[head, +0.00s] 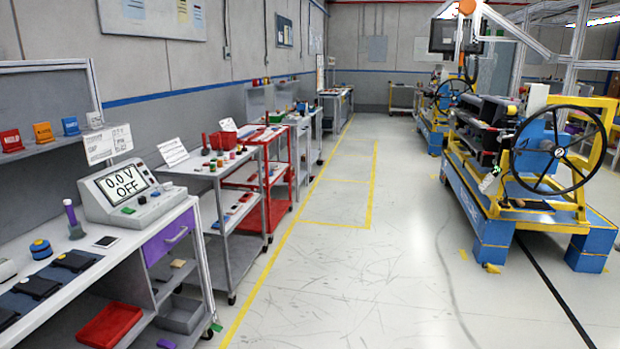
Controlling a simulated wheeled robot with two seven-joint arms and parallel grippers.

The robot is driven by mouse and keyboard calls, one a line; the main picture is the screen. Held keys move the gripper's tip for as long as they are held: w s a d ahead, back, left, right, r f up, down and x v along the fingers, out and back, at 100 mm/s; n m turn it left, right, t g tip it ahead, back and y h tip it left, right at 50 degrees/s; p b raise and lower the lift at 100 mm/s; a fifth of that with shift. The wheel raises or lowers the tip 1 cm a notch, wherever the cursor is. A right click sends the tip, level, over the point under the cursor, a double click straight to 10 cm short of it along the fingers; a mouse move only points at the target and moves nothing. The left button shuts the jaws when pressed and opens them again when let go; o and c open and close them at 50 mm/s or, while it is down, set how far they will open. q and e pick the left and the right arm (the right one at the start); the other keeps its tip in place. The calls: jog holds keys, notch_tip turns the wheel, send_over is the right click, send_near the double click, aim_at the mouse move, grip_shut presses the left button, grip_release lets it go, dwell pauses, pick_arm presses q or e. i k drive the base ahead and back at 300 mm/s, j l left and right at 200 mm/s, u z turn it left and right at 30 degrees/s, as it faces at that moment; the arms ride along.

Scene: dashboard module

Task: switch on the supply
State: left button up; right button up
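The power supply (136,192) is a light grey box with a sloped front, standing on the white-topped workbench at the left. Neither of my grippers is in the head view.
The bench (186,208) has a purple drawer (168,238). Near the supply are a purple-handled tool (70,212), a blue round object (40,249) and dark flat pieces (74,262). A grey cart (228,172) stands beyond. The floor (330,270) to the right is clear.

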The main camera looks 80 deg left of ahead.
aim_at(125, 211)
jog(key=u, duration=3.85)
jog(key=i+l+u, duration=0.1)
jog(key=i, duration=0.45)
jog(key=i+l+u, duration=0.1)
jog(key=i+l, duration=0.2)
jog(key=i, duration=0.2)
jog(key=i+l, duration=0.25)
jog(key=i, duration=0.25)
jog(key=i+l+u, duration=0.15)
jog(key=i, duration=0.4)
jog(key=l, duration=0.1)
